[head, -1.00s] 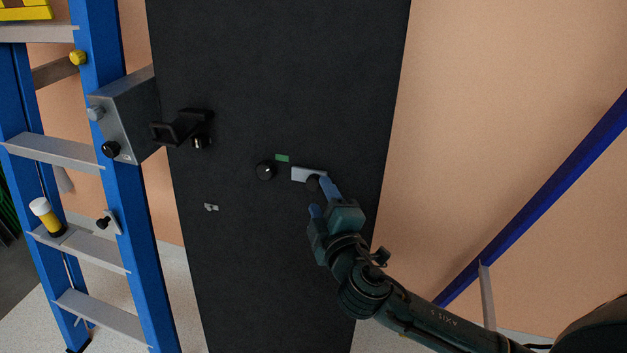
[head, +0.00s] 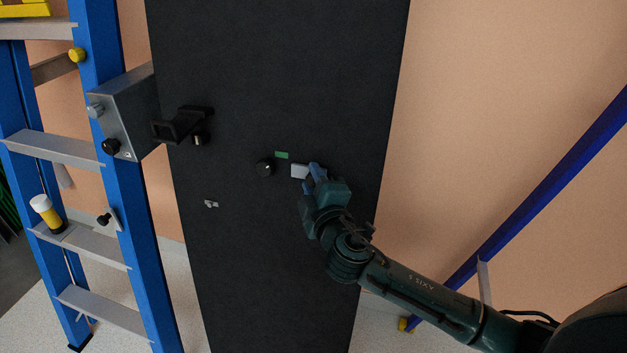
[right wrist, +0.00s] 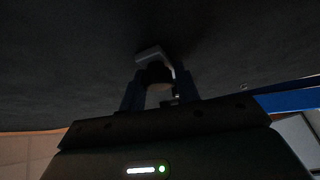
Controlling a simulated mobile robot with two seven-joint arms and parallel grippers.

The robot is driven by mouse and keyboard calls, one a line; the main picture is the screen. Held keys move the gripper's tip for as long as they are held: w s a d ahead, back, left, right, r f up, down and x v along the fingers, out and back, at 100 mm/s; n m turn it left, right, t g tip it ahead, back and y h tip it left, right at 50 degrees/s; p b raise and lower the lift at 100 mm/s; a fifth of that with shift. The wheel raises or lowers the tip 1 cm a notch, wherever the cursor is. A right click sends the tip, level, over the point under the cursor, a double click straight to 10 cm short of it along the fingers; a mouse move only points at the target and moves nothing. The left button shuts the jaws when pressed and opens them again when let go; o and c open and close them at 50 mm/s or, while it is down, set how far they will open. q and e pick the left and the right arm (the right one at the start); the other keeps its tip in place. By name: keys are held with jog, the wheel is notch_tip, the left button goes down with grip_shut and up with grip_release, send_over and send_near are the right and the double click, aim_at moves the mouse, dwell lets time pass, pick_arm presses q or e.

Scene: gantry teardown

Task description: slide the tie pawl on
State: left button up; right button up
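The tie pawl (head: 299,171) appears to be the small light-grey plate on the black panel, right of a round black knob (head: 265,168). A green mark (head: 282,156) is just above and between them. My right gripper (head: 313,178) covers the plate's right part in the head view. In the right wrist view, its blue fingers (right wrist: 158,90) stand on both sides of a dark grip (right wrist: 157,73) below the pale plate (right wrist: 151,54), and they look closed on it. Contact behind the fingers is hidden. My left gripper is not in view.
The tall black panel (head: 270,80) carries a black bracket (head: 180,125) and a small grey fitting (head: 211,204). A blue ladder (head: 105,45) with a grey box (head: 128,112) stands at left. A blue diagonal bar (head: 550,175) is at right.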

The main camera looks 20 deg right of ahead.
aim_at(294, 169)
jog(key=shift+d+r, duration=0.1)
jog(key=shift+r, duration=0.1)
grip_shut()
jog(key=shift+w+a+b, duration=0.2)
jog(key=shift+w+a, duration=0.25)
jog(key=shift+a, duration=0.15)
jog(key=shift+w+a+b, duration=0.2)
jog(key=shift+w+a, duration=0.2)
jog(key=shift+a, duration=0.2)
jog(key=shift+w+a, duration=0.1)
jog(key=shift+a, duration=0.1)
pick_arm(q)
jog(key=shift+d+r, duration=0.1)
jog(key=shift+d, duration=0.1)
pick_arm(e)
jog(key=shift+r, duration=0.2)
jog(key=shift+o, duration=1)
grip_release()
jog(key=o, duration=0.3)
jog(key=shift+f, duration=0.15)
jog(key=shift+o, duration=0.2)
jog(key=shift+f, duration=0.1)
